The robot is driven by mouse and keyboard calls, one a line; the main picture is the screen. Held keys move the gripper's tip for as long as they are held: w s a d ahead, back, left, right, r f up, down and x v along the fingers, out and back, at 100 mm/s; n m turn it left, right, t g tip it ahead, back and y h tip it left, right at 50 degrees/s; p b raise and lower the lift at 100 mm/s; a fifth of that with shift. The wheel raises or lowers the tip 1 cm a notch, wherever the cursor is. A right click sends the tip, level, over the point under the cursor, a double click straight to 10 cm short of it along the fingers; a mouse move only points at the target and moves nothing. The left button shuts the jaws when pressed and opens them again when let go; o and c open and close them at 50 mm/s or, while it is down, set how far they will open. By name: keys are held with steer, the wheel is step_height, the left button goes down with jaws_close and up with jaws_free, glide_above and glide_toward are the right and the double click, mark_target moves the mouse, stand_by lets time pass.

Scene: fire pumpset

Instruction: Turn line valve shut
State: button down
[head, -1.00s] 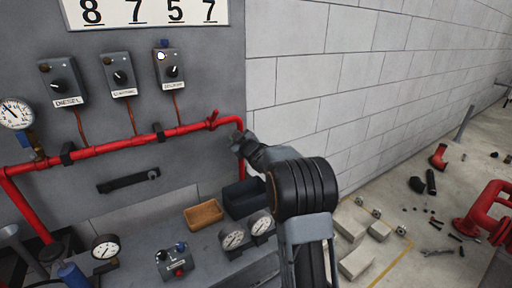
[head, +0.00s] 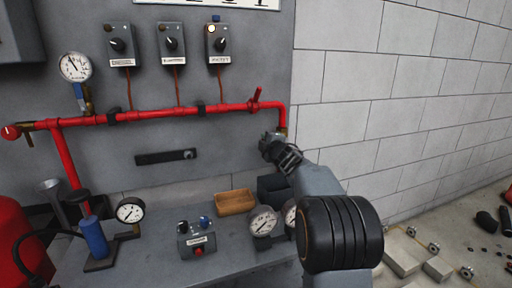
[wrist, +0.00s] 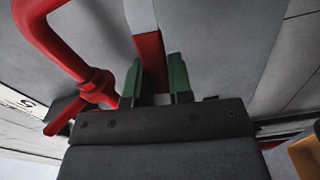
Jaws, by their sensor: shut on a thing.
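A red pipe (head: 150,113) runs along the grey panel and bends down at its right end into a brass fitting (head: 282,131). A small red lever (head: 256,95) stands up from the pipe left of that bend. My gripper (head: 270,138) is at the brass fitting, below the bend. In the wrist view my gripper (wrist: 154,82) has green fingertips shut on a red lever (wrist: 151,55) with a flat grey part beyond it. The red pipe (wrist: 55,38) curves past on the left. In the head view the gripped lever is mostly hidden by my gripper.
A pressure gauge (head: 75,67) and several switch boxes are on the panel. On the grey bench below are a tan tray (head: 235,202), a control box (head: 197,240) and more gauges. A block wall (head: 400,90) stands to the right. Loose parts lie on the floor at lower right.

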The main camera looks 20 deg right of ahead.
steer(key=shift+f+n+b, duration=0.8)
steer(key=shift+n+b, duration=0.1)
steer(key=shift+b, duration=0.05)
steer(key=c, duration=1)
jaws_free()
steer(key=shift+s+r, duration=0.1)
steer(key=shift+s, duration=0.05)
steer(key=shift+s+a, duration=0.2)
steer(key=shift+s, duration=3.2)
steer(key=shift+s+a, duration=0.15)
steer(key=shift+s, duration=3.2)
